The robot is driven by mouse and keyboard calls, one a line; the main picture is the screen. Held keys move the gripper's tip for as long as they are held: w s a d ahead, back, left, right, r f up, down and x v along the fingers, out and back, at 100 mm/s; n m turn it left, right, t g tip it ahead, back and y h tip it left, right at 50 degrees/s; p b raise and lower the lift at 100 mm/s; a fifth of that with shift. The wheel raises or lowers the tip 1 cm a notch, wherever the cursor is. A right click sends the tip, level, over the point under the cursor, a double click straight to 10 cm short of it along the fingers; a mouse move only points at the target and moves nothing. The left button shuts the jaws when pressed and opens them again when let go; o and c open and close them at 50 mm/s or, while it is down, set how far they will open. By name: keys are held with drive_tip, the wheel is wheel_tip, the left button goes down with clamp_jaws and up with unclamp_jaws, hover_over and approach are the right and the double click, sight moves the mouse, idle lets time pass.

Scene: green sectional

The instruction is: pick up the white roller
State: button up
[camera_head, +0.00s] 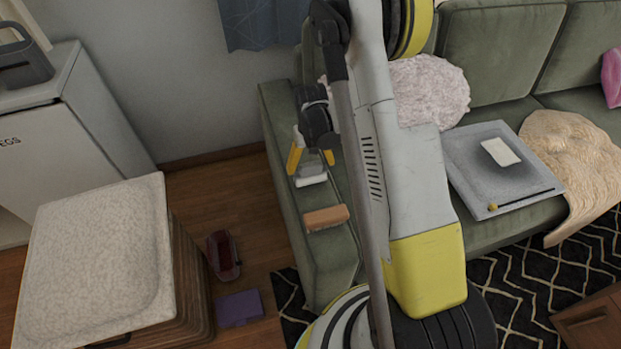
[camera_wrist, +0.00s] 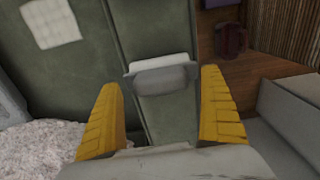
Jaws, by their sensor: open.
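The white roller (camera_head: 311,180) lies on the green sofa arm, with a grey part beside its white part. In the wrist view the white roller (camera_wrist: 158,62) lies crosswise ahead of the space between the fingers, its grey part nearer to me. My gripper (camera_head: 311,163) is above the sofa arm, with its yellow fingers spread to either side of the roller's grey part. In the wrist view my gripper (camera_wrist: 160,82) is open, with nothing held. I cannot tell the exact height left between the fingertips and the roller.
A brown block-like object (camera_head: 327,217) lies on the sofa arm near the roller. A fluffy pale cushion (camera_head: 428,90) and a grey tray (camera_head: 470,165) are on the sofa. A dark red object (camera_head: 223,255) and a purple box (camera_head: 239,308) are on the floor left of it.

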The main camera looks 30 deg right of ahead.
drive_tip(key=shift+f, duration=0.1)
drive_tip(key=c, duration=1.3)
drive_tip(key=shift+c, duration=0.2)
drive_tip(key=shift+r+p, duration=0.3)
drive_tip(key=shift+r, duration=0.1)
wheel_tip(320, 180, up, 4)
drive_tip(key=shift+p, duration=1.1)
drive_tip(key=s+d+r+p, duration=0.1)
drive_tip(key=d+r, duration=0.2)
drive_tip(key=d, duration=0.2)
drive_tip(key=s+d+r+p, duration=0.1)
drive_tip(key=d+r+p, duration=0.1)
drive_tip(key=d, duration=0.4)
drive_tip(key=shift+s+d+r+p, duration=0.2)
drive_tip(key=shift+s+r+p, duration=0.1)
drive_tip(key=shift+r, duration=0.35)
